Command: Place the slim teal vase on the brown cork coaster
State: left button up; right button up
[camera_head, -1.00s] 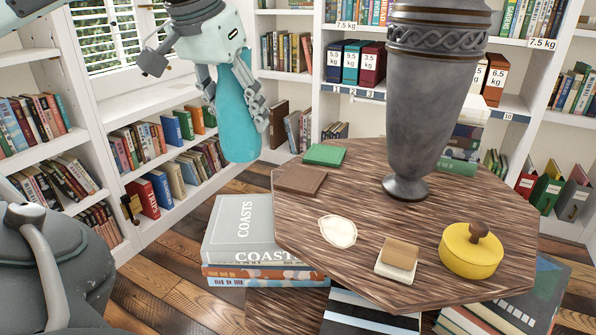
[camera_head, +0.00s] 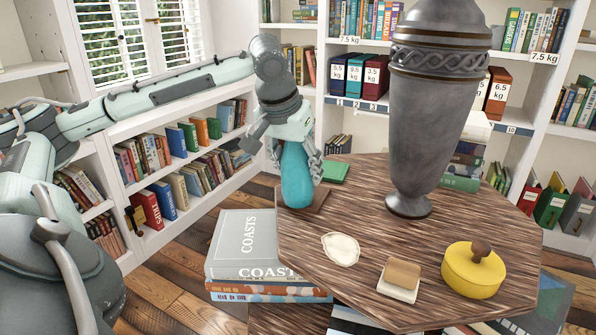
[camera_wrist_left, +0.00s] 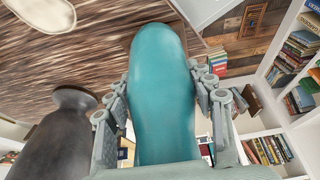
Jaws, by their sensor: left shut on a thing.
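The slim teal vase (camera_head: 296,185) is upright in my left gripper (camera_head: 296,166), whose fingers are shut on its two sides. Its lower end overlaps the brown cork coaster (camera_head: 320,200) at the table's back left edge; I cannot tell whether it touches. Part of the coaster is hidden behind the vase. My right gripper is not in view.
A tall grey urn (camera_head: 418,120) stands right of the vase on the wooden table (camera_head: 370,260). A green coaster (camera_head: 335,172) lies just behind.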

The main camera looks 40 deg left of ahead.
pick_arm(q)
jog(key=shift+f, duration=0.1)
jog(key=o, duration=1.4)
jog(key=shift+f, duration=0.1)
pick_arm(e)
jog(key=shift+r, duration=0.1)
